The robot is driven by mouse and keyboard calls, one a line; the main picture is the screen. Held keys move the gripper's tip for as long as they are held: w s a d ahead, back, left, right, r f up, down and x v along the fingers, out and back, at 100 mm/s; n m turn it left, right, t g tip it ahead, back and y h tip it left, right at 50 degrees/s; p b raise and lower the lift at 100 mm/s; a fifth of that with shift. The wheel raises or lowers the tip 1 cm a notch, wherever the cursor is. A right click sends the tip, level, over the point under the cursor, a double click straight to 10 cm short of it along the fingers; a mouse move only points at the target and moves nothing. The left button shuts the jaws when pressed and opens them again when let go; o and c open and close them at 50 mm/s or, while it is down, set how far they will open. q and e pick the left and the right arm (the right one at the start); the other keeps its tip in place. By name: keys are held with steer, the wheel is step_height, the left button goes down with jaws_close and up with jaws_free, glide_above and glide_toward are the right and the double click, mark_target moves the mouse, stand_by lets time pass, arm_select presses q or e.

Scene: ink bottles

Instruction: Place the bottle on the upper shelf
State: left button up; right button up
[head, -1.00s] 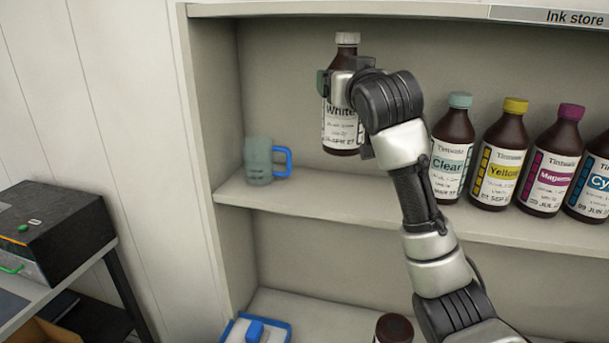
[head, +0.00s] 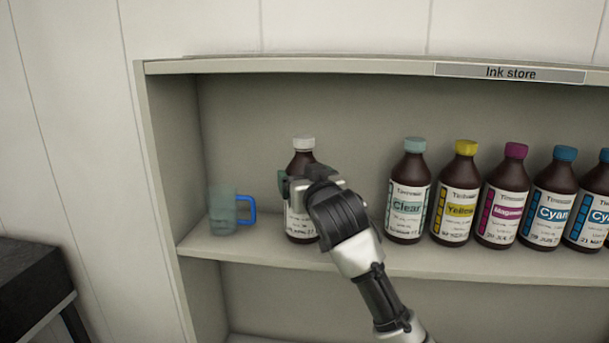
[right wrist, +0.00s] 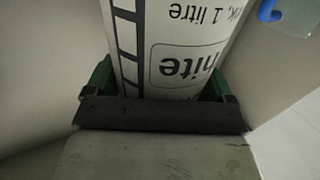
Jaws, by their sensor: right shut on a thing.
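The brown bottle with a white cap (head: 303,158) is upright at the upper shelf (head: 300,257), between the mug and the Clear bottle. Its label, reading "hite", fills much of the right wrist view (right wrist: 185,45), upside down. My right gripper (head: 299,188) is shut on the bottle around its upper body, with green finger pads on both sides of it in the wrist view. The bottle's base looks at or very near the shelf board; I cannot tell whether it touches. My left gripper is not in view.
A translucent mug with a blue handle (head: 223,212) stands left of the bottle. The Clear bottle (head: 408,195) begins a row with Yellow (head: 456,197), Magenta (head: 501,200) and Cyan bottles (head: 549,203) at right. A dark box (head: 30,285) is at lower left.

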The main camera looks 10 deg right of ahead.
steer(key=o, duration=0.9)
steer(key=shift+a+f, duration=0.1)
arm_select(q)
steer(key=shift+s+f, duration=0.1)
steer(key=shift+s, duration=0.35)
arm_select(e)
steer(key=shift+o, duration=0.7)
steer(key=shift+s, duration=0.1)
arm_select(q)
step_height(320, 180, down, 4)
steer(key=b, duration=0.4)
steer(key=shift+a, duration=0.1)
arm_select(e)
steer(key=s+d, duration=0.1)
steer(key=s, duration=1.1)
